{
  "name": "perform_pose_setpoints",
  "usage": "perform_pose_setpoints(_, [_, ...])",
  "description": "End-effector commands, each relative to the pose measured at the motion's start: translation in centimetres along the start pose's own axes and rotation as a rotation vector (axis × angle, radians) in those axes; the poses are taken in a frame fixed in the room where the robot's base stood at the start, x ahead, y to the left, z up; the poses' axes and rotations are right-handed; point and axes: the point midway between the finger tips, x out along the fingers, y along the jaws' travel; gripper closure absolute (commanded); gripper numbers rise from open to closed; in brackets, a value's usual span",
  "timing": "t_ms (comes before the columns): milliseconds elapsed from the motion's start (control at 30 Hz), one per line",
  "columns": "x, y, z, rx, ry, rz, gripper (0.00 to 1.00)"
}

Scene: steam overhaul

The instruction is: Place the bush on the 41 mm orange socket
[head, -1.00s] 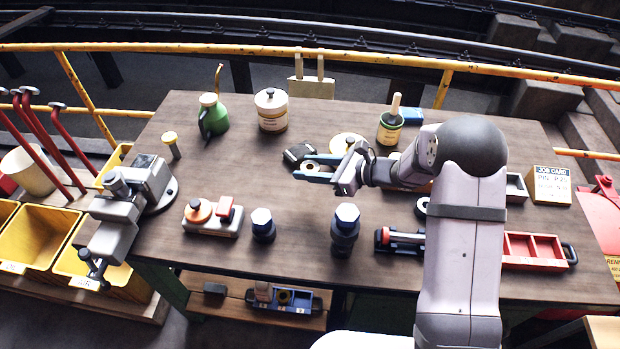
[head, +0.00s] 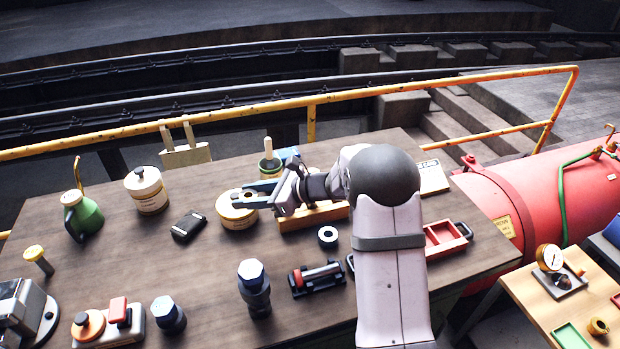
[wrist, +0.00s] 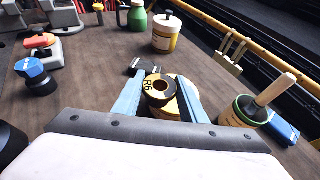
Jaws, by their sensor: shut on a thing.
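My gripper (head: 250,196) has blue fingers shut on the bush. In the wrist view, the bush (wrist: 166,98) is a dark ring with a yellowish top face, dark lettering and a central hole. It is held above a round yellow tin (head: 240,218), which partly shows behind it. In the head view the bush is hard to make out between the fingers. An orange disc (head: 88,323) sits on a grey base at the front left, beside a red block, well away from my gripper. I cannot read any 41 mm marking.
Two dark sockets with blue hex tops (head: 252,276) (head: 167,311) stand along the front. A black box (head: 188,226) lies left of the yellow tin.

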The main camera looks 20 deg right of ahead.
Motion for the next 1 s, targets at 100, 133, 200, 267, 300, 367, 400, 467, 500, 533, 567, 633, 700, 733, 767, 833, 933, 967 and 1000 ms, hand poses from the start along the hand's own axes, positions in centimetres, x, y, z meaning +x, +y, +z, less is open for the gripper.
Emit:
perform_pose_setpoints(100, [-3.1,-5.3,0.9,0.033,-0.003,-0.101,0.92])
perform_pose_setpoints(133, [-3.8,-6.5,1.2,0.045,-0.003,-0.128,0.92])
perform_pose_setpoints(200, [-5.5,-9.4,2.0,0.072,-0.004,-0.198,0.92])
perform_pose_setpoints(267, [-6.9,-11.7,2.7,0.100,-0.004,-0.263,0.92])
perform_pose_setpoints(300, [-7.8,-13.3,3.3,0.118,-0.004,-0.310,0.92])
perform_pose_setpoints(367, [-8.8,-15.4,4.2,0.152,-0.004,-0.386,0.92])
perform_pose_setpoints(400, [-9.5,-16.8,4.4,0.177,-0.003,-0.442,0.92])
perform_pose_setpoints(467, [-10.5,-18.4,4.2,0.213,-0.002,-0.520,0.92])
perform_pose_setpoints(500, [-11.1,-19.3,4.1,0.234,-0.002,-0.566,0.92])
perform_pose_setpoints(533, [-11.4,-19.8,3.7,0.248,-0.002,-0.597,0.92])
perform_pose_setpoints(567, [-11.7,-20.2,3.4,0.261,-0.001,-0.625,0.92])
perform_pose_setpoints(633, [-12.1,-20.6,2.9,0.277,-0.003,-0.663,0.92])
perform_pose_setpoints(700, [-12.4,-20.9,2.5,0.287,-0.002,-0.689,0.92])
perform_pose_setpoints(733, [-12.4,-20.9,2.4,0.290,-0.002,-0.698,0.92])
perform_pose_setpoints(767, [-12.5,-21.0,2.3,0.292,-0.002,-0.705,0.92])
perform_pose_setpoints(833, [-12.6,-21.1,2.3,0.296,-0.003,-0.716,0.92])
perform_pose_setpoints(933, [-12.6,-21.1,2.2,0.297,-0.002,-0.721,0.92])
perform_pose_setpoints(967, [-12.5,-21.1,2.2,0.297,-0.002,-0.721,0.92])
perform_pose_setpoints(1000, [-12.5,-21.1,2.0,0.298,-0.001,-0.721,0.92])
